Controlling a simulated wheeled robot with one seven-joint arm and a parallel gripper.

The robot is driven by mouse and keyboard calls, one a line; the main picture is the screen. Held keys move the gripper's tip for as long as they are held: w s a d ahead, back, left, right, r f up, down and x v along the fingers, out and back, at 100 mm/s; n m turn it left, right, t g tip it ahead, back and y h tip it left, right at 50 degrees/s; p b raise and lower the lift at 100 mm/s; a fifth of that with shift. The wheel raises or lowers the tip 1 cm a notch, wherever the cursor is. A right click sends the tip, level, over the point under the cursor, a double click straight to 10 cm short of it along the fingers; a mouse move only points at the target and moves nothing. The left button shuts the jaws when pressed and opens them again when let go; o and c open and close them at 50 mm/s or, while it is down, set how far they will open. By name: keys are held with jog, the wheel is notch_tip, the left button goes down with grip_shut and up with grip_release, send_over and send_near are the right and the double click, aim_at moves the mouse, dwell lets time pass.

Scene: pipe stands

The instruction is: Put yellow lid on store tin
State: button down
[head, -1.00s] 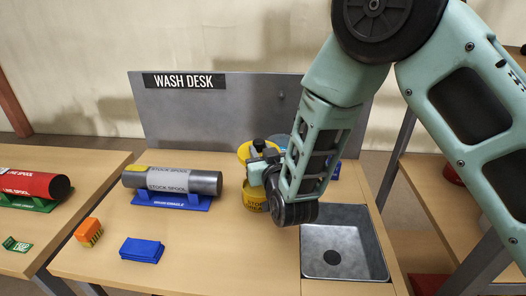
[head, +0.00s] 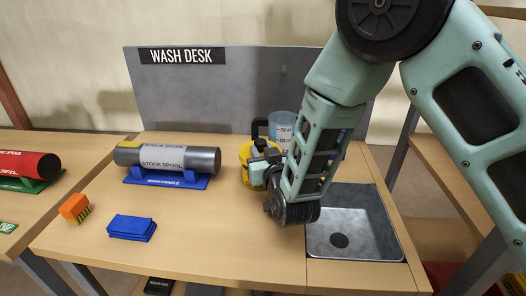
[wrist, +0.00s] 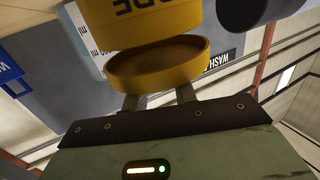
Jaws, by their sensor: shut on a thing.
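The yellow lid (wrist: 155,66) is between the two fingers of my gripper (wrist: 160,97), which is shut on it. The wrist view is upside down and shows the lid's hollow underside facing the yellow store tin (wrist: 150,22). The lid is just above the tin; I cannot tell whether they touch. In the head view the lid (head: 247,152) and the tin (head: 256,182) are on the wash desk, left of the sink. My gripper (head: 263,165) and arm partly cover them.
A clear jug (head: 283,128) with a black handle stands right behind the lid. The stock spool (head: 170,158) rests on a blue stand (head: 165,179) to the left. A blue folded cloth (head: 132,227) and an orange brush (head: 74,208) lie in front. The sink (head: 355,225) is at right.

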jog(key=shift+f, duration=0.4)
jog(key=shift+f+b, duration=0.35)
jog(key=shift+b, duration=0.15)
jog(key=c, duration=1)
grip_release()
jog(key=shift+c, duration=0.2)
jog(key=shift+s+d, duration=0.1)
jog(key=shift+s, duration=0.5)
jog(key=f+p+v, duration=0.1)
jog(key=p+v, duration=0.6)
jog(key=v, duration=0.9)
jog(key=shift+r, duration=0.5)
jog(key=shift+s+d, duration=0.1)
